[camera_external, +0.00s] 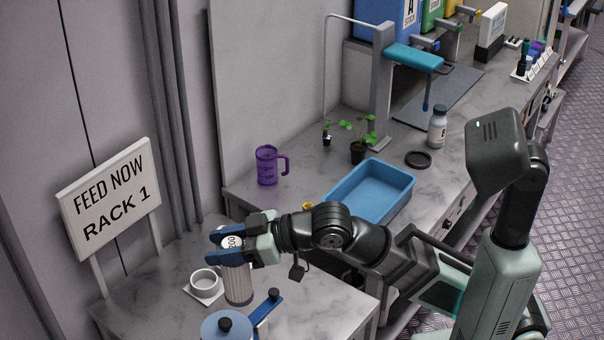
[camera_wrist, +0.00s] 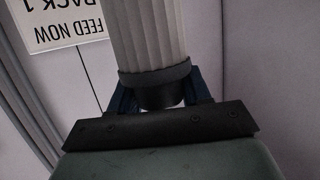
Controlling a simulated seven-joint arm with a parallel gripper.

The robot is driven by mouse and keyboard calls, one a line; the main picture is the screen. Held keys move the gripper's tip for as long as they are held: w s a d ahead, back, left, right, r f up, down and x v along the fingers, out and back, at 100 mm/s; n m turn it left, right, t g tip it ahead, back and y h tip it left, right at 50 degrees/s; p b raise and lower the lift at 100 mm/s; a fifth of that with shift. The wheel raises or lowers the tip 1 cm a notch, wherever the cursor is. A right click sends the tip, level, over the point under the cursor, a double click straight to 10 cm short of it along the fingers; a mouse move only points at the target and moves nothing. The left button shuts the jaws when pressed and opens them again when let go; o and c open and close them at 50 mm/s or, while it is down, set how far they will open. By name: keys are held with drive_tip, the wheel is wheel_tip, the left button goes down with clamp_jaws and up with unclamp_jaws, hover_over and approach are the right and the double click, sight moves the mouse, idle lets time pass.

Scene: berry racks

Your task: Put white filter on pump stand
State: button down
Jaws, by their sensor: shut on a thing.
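My gripper (camera_external: 230,241), with dark blue fingers, is shut on the white filter (camera_external: 238,284), a pale pleated cylinder. It grips the filter near its top, and the filter hangs upright over the near table. In the wrist view the filter (camera_wrist: 150,38) runs up from the fingers, with a dark collar by the jaws. A white ring on a square plate (camera_external: 204,282), which may be the pump stand, is just left of the filter. Whether the filter's lower end touches the table is unclear.
A blue-lidded pot (camera_external: 227,328) with a blue handle stands close in front. A sign (camera_external: 110,198) reading "FEED NOW RACK 1" stands at left. A blue tray (camera_external: 366,190), purple mug (camera_external: 267,166) and plants are on the bench behind. The near table's left part is clear.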

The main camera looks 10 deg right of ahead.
wheel_tip(320, 180, up, 2)
drive_tip(key=shift+a+r, duration=0.1)
drive_tip(key=w+a+m+t+h, duration=0.1)
drive_tip(key=w+a+m+t, duration=0.15)
drive_tip(key=w, duration=2.15)
drive_tip(key=w+d+m+t+h, duration=0.1)
drive_tip(key=w+d+t, duration=0.15)
drive_tip(key=w, duration=0.85)
drive_tip(key=w+d+m+t, duration=0.1)
drive_tip(key=w+d, duration=0.3)
drive_tip(key=w, duration=0.7)
wheel_tip(320, 180, down, 35)
drive_tip(key=shift+s+r+g, duration=0.15)
drive_tip(key=shift+s+g, duration=0.1)
drive_tip(key=shift+g, duration=0.05)
drive_tip(key=shift+c, duration=2.2)
unclamp_jaws()
